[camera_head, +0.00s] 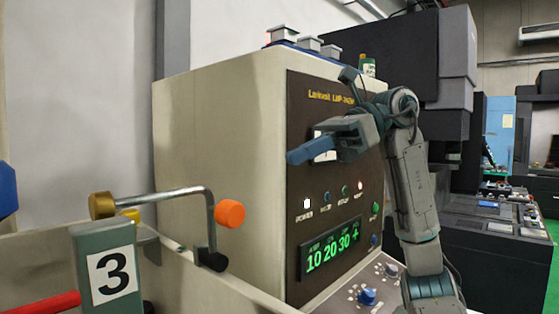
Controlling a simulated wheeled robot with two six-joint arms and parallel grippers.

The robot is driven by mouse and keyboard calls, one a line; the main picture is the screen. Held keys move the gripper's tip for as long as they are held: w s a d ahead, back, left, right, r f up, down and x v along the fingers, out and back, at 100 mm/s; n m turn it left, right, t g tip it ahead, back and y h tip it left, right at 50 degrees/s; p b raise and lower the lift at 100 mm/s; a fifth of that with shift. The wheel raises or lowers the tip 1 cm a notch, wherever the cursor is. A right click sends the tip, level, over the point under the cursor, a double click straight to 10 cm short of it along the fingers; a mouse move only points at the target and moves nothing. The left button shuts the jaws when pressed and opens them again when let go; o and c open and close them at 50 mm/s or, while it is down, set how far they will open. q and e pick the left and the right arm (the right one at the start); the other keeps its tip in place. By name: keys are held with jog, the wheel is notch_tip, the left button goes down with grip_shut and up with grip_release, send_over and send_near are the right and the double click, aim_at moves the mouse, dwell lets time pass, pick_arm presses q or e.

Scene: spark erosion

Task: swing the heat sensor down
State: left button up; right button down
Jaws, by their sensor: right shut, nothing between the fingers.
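A bent metal rod (175,195), which may be the heat sensor, stands at the lower left. It has a brass end (101,205), an orange knob (230,214) and a black foot (211,261) at the bottom of its downward leg. My right gripper (297,156) is shut and empty, in front of the beige machine's dark panel. It is above and to the right of the orange knob and apart from it. It hides part of a white patch on the panel. My left gripper is not in view.
The beige machine (215,150) carries a green number display (330,246), small buttons and a blue dial (367,297). A grey post marked 3 (96,240) and a red bar (45,302) are at lower left. A dark machine (485,255) stands at right.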

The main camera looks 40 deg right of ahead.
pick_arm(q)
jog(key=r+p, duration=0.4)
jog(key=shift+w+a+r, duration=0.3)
pick_arm(e)
jog(key=r+x, duration=0.1)
jog(key=x, duration=1.1)
jog(key=shift+a, duration=0.35)
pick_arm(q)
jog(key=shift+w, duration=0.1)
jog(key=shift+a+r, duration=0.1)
pick_arm(e)
jog(key=shift+r, duration=0.1)
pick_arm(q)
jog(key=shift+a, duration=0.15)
pick_arm(e)
jog(key=shift+a, duration=0.15)
